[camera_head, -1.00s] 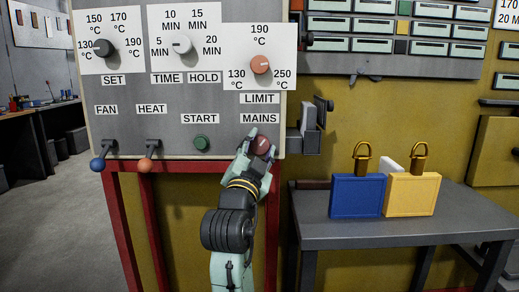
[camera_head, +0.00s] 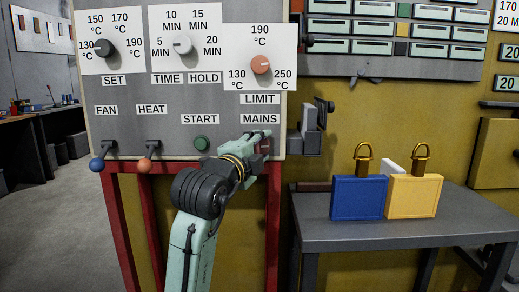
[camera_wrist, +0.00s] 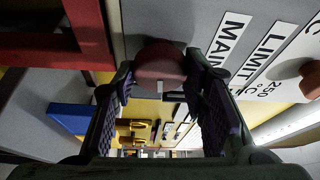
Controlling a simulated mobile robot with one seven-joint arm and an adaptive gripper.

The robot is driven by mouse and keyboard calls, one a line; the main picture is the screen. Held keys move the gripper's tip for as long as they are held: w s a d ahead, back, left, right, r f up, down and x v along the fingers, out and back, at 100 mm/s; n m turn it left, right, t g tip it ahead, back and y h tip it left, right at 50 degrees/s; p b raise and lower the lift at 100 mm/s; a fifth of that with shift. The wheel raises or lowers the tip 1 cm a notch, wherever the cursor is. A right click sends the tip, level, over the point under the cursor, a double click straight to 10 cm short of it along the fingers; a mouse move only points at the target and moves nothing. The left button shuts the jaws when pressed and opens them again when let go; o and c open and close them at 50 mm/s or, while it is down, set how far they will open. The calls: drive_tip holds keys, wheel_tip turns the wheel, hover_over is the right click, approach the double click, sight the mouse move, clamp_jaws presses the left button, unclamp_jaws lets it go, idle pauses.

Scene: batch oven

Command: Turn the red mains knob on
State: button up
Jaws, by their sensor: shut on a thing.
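The red mains knob (camera_head: 265,146) is on the lower right of the grey panel, under the MAINS label (camera_head: 259,119). In the head view it is mostly hidden by my gripper (camera_head: 256,141). In the wrist view the knob (camera_wrist: 160,66) is a dark red disc with a pale mark at its lower edge. It sits between the fingertips of my gripper (camera_wrist: 158,85). The fingers are shut on the knob from both sides. My gripper comes at the knob from the lower left in the head view.
The orange limit knob (camera_head: 261,64) is above. The green start button (camera_head: 201,144) is to the left, close to my wrist. Fan (camera_head: 104,149) and heat levers (camera_head: 148,148) are farther left. Blue (camera_head: 358,196) and yellow (camera_head: 413,195) padlock-like blocks stand on a grey table (camera_head: 400,230) at right.

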drive_tip(key=shift+m, duration=0.5)
drive_tip(key=o, duration=1.1)
drive_tip(key=shift+s, duration=0.1)
drive_tip(key=v, duration=1.1)
drive_tip(key=shift+s+a, duration=0.2)
drive_tip(key=shift+s, duration=0.15)
drive_tip(key=shift+r, duration=0.2)
